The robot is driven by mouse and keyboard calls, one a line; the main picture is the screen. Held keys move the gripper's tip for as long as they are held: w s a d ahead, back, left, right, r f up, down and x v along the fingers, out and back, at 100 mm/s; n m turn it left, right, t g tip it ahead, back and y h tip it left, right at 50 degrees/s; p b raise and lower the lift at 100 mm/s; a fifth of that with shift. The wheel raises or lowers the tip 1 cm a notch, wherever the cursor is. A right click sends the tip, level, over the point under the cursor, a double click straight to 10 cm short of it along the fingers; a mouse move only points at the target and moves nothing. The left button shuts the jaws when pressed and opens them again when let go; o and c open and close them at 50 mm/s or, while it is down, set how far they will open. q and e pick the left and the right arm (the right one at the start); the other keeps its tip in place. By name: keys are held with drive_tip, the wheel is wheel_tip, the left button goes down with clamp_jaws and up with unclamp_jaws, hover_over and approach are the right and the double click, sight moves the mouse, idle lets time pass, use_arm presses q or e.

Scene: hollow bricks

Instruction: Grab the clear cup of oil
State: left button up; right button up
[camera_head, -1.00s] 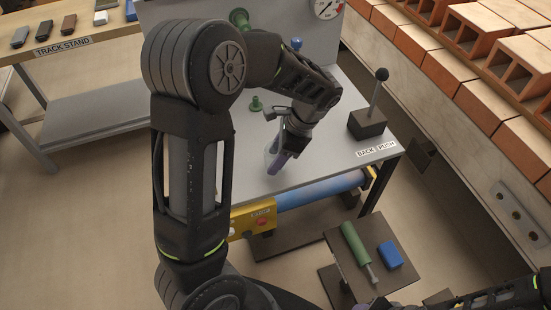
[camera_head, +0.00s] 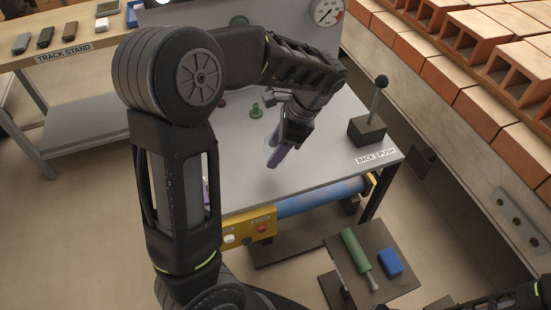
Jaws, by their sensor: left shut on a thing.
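The clear cup (camera_head: 268,141) is a faint see-through shape over the grey bench top, at the purple-tipped fingers of my left gripper (camera_head: 281,153). The gripper is shut on the cup and points down, tilted. The fingers hide part of the cup, and its oil cannot be made out. I cannot tell how high the cup is above the bench. Only dark links of my right arm (camera_head: 510,300) show at the bottom right; its gripper is not in view.
The grey bench (camera_head: 325,160) carries a black-knobbed lever (camera_head: 367,127), a green knob (camera_head: 256,110) and a gauge (camera_head: 327,12). A low stand (camera_head: 340,262) holds a green roller (camera_head: 355,249) and a blue block (camera_head: 390,259). Hollow bricks (camera_head: 478,40) line the right.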

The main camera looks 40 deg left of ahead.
sight(275, 137)
use_arm(q)
wheel_tip(275, 137, up, 4)
drive_tip(key=shift+r, duration=0.15)
idle(0.6)
